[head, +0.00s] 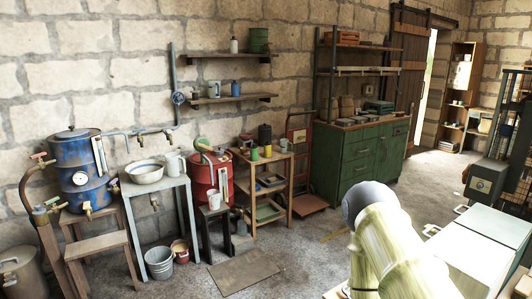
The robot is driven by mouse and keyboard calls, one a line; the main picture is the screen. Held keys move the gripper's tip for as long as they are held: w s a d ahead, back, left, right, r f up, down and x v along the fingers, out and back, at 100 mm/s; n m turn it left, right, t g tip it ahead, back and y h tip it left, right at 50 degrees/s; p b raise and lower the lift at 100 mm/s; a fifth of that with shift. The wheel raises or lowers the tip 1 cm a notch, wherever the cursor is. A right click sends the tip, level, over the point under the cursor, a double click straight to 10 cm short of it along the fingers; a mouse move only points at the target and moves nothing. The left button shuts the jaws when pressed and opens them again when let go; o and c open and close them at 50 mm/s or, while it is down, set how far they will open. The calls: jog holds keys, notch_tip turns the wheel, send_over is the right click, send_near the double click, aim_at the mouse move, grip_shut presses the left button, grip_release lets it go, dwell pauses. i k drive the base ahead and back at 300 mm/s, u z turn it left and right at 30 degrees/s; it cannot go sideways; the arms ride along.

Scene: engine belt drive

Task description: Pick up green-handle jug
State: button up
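Several jug-like vessels show in the head view, all small and far off. A pale grey jug (174,163) stands on the grey table beside a basin. Another pale jug (214,89) stands on the lower wall shelf. I cannot tell which of them has a green handle. My arm shows at the lower right, well apart from these vessels. My gripper is not in view.
A blue drum (80,168) on a stand, a grey table (160,187) and a red drum (207,172) line the left wall. A wooden shelf cart (275,184) and green cabinet (352,162) stand farther right. A mat (243,272) lies on the otherwise mostly clear floor.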

aim_at(284, 143)
jog(key=u, duration=0.1)
jog(key=i, duration=4.2)
jog(key=z, duration=2.85)
jog(key=i, duration=0.6)
jog(key=u, duration=0.7)
